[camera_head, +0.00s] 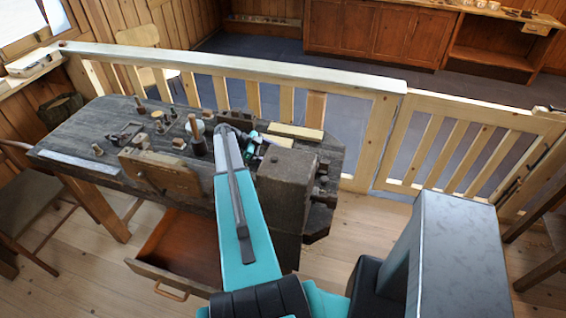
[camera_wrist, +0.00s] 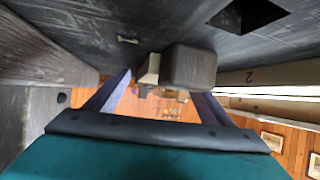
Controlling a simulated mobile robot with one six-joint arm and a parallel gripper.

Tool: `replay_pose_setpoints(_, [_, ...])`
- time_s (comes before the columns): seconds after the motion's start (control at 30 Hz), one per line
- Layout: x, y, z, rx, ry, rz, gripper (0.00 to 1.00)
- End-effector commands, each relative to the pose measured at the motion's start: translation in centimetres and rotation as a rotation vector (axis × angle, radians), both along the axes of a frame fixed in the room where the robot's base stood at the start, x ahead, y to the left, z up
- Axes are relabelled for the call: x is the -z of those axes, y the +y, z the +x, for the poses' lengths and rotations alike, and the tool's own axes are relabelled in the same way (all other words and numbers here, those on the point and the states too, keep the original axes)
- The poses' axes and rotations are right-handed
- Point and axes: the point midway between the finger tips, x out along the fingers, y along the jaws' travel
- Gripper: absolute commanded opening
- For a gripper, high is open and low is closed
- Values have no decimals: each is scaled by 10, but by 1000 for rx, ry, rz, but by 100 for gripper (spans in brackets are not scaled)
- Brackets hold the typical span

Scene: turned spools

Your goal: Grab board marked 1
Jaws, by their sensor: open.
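Two pale boards lie on the workbench top near its back right. The far board (camera_head: 295,131) is in plain view; the nearer board (camera_head: 280,142) is partly hidden behind my wrist and the dark block of the bench. I cannot read a "1" on either. My gripper (camera_wrist: 160,88) is open, its fingers apart, with no board between them. In the head view my gripper (camera_head: 262,143) is close beside the boards, partly hidden.
The workbench (camera_head: 80,140) holds several small turned pieces and tools at its left. A bulky dark vise block (camera_head: 288,175) stands right of my arm. An open drawer (camera_head: 180,247) juts out below. A wooden railing (camera_head: 240,72) runs behind the bench.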

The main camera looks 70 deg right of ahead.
Motion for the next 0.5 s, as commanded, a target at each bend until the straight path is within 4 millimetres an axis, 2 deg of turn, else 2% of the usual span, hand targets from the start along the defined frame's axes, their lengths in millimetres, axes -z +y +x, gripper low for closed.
replay_pose_setpoints(0.27, [0,0,0,1,0,0,73])
replay_pose_setpoints(0.5, [0,0,-1,1,0,0,33])
